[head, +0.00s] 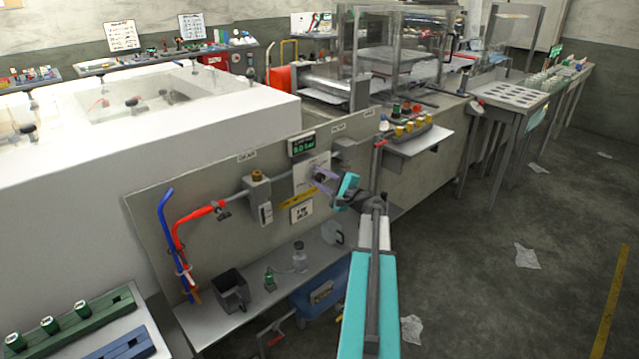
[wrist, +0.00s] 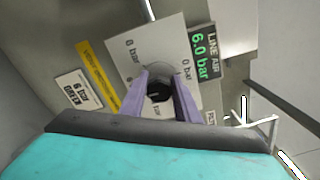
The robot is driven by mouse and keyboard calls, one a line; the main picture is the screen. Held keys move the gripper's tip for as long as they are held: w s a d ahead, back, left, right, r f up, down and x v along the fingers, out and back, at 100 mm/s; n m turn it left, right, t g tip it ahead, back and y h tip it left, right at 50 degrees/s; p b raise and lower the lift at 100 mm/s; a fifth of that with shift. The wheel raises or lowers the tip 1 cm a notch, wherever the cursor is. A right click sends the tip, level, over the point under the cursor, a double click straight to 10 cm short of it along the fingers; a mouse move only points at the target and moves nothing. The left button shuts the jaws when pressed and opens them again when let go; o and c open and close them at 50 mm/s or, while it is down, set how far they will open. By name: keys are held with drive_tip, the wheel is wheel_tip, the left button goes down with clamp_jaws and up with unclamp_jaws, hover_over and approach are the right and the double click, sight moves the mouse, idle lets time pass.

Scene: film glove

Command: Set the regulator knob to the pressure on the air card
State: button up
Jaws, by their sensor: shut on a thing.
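The regulator knob (wrist: 158,88) is a dark round part in the wrist view, between the lilac fingers of my gripper (wrist: 160,94). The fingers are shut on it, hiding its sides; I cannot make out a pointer. Behind it is a pale dial plate (wrist: 125,32) with bar marks, partly covered. The line air display (wrist: 203,53) reads 6.0 bar in green. The air card (wrist: 79,89) is a small white card that seems to read 6 bar, tilted in this view. In the head view, my gripper (head: 324,181) is at the panel, with the card (head: 301,211) below left.
A yellow strip (head: 299,198) lies between dial plate and card. A shelf below holds a dark bin (head: 231,290) and small bottles.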

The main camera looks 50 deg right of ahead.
idle(0.4)
drive_tip(key=o, duration=1)
drive_tip(key=shift+o, duration=0.2)
drive_tip(key=s+a+b, duration=0.1)
drive_tip(key=s+b, duration=0.1)
drive_tip(key=s, duration=1.1)
drive_tip(key=shift+s+b, duration=0.3)
drive_tip(key=shift+s, duration=0.05)
drive_tip(key=shift+s, duration=0.15)
